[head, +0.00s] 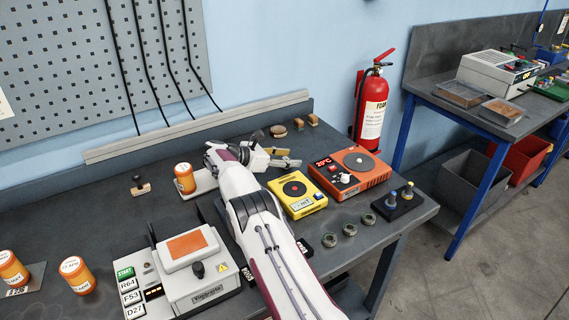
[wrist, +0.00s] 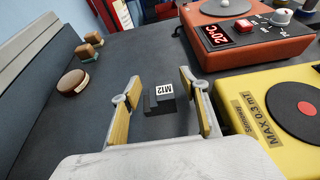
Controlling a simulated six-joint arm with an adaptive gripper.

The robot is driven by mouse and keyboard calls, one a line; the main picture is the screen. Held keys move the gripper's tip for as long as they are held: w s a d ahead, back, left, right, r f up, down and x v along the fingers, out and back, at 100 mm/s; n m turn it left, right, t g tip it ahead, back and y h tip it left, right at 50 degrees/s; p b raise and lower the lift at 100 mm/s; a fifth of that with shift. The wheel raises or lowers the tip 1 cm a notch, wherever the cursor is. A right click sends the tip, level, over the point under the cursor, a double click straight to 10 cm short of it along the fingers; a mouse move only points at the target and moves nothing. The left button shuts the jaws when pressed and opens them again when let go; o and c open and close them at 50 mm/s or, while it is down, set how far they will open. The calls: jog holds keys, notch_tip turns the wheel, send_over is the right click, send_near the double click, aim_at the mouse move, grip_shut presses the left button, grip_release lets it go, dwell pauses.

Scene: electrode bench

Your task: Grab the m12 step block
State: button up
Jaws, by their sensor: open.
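The M12 step block (wrist: 153,104) is a small dark stepped block with a white M12 label, standing on the dark bench in the wrist view. My gripper (wrist: 160,80) is open, its two tan-padded fingers on either side of the block in that view. Gaps show between the block and both fingers. How far the fingers are above the bench is hard to tell. In the head view my gripper (head: 285,157) reaches over the back of the bench, and I cannot make out the block there.
A yellow stirrer (wrist: 262,92) and an orange hotplate (wrist: 230,52) stand close on the right. A round wooden piece (wrist: 72,83) and two small wooden pieces lie left. An orange jar (head: 184,178) stands left of my arm. Bench around the block is clear.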

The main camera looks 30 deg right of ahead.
dwell(0.3)
grip_shut()
jog(key=shift+r, duration=0.1)
jog(key=shift+r, duration=0.75)
notch_tip(320, 180, up, 5)
jog(key=shift+r, duration=0.15)
jog(key=a, duration=1.8)
